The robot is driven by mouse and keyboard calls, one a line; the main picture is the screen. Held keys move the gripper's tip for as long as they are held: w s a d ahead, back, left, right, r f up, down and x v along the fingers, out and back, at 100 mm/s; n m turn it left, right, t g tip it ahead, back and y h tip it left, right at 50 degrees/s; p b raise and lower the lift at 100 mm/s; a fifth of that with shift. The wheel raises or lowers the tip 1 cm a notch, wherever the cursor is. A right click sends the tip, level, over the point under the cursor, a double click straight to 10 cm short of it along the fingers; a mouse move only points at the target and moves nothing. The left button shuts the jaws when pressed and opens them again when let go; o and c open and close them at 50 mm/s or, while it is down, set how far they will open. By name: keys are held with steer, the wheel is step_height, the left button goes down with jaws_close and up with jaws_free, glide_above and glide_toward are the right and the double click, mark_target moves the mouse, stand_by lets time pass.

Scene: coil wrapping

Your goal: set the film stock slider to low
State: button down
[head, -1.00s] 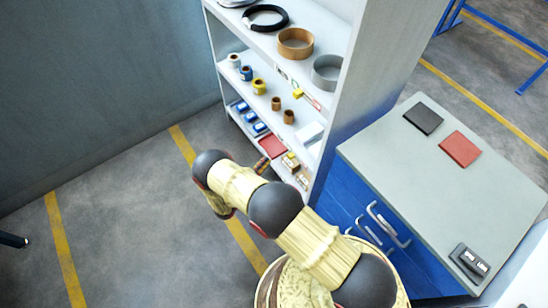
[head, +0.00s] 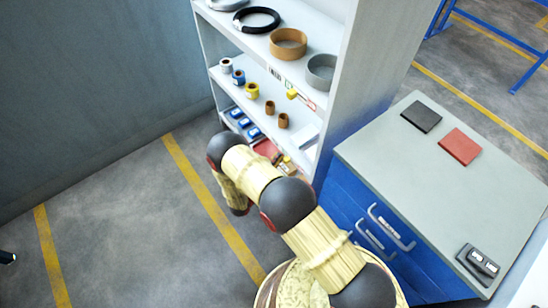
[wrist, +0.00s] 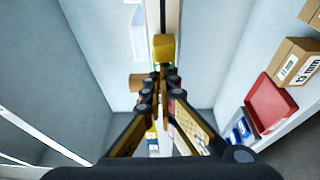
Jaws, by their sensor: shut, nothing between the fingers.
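The film stock slider is a strip on the front edge of a shelf board, with a yellow knob (head: 292,95) and small printed labels. In the wrist view the yellow knob (wrist: 164,47) sits on a dark track running up the picture, with a little green just below it. My gripper (wrist: 160,82) is shut and empty. Its fingertips appear just below the knob in that view; I cannot tell whether they touch it. In the head view my fingers are hidden behind my arm. The labels are too small to read.
The shelf unit (head: 374,60) holds rings, small spools, blue items and a red tray (wrist: 270,103). Cardboard boxes (wrist: 293,62) stand near the tray. A blue cabinet with a grey top (head: 385,140) stands right of the shelf, carrying dark and red pads and a small device (head: 480,262).

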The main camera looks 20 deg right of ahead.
mark_target(285, 163)
steer(key=s, duration=0.1)
steer(key=s+d+p, duration=0.1)
steer(key=s, duration=0.1)
steer(key=shift+s+d+r, duration=0.1)
steer(key=shift+s+d, duration=0.15)
steer(key=shift+s, duration=0.15)
steer(key=shift+s+d, duration=0.1)
steer(key=shift+s, duration=0.1)
steer(key=shift+f, duration=0.2)
